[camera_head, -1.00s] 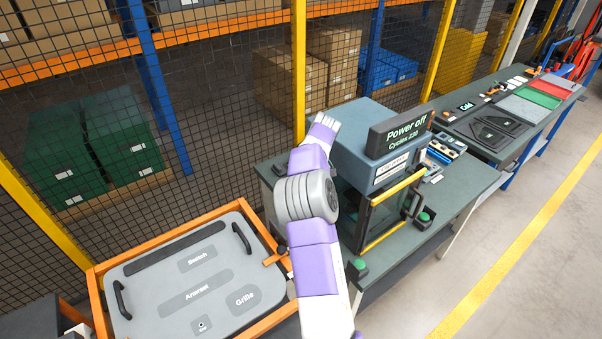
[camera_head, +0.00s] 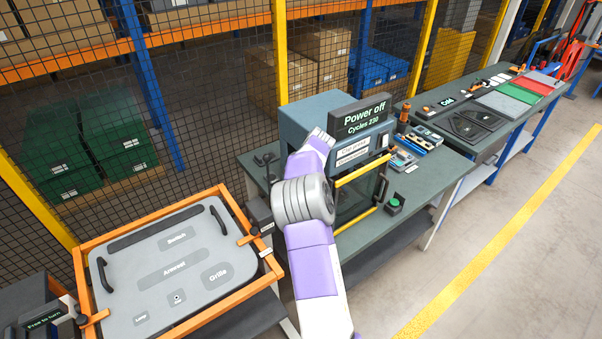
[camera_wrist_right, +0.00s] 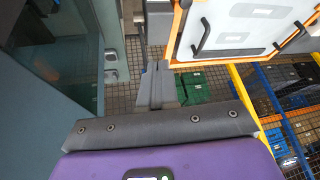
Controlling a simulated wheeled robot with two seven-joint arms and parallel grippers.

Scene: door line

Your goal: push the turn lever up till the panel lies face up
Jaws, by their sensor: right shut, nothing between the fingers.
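The grey panel (camera_head: 172,265) sits in an orange frame (camera_head: 100,240) at the lower left of the head view, with its labelled side and two black handles facing my camera. It also shows at the top of the wrist view (camera_wrist_right: 235,28). Small orange tabs show at the frame's right side (camera_head: 247,238) and lower left (camera_head: 95,318); I cannot tell which is the turn lever. My right gripper (camera_wrist_right: 157,68) is shut and empty in the wrist view, apart from the panel frame. My right arm hides it in the head view. My left gripper is out of view.
A box (camera_head: 48,316) by the frame's left side reads "Free to turn". A bench (camera_head: 425,180) stands right of the frame, carrying a machine (camera_head: 315,112) with a "Power off" sign (camera_head: 362,116). Mesh fencing (camera_head: 215,110) runs behind. Open floor (camera_head: 520,250) lies to the right.

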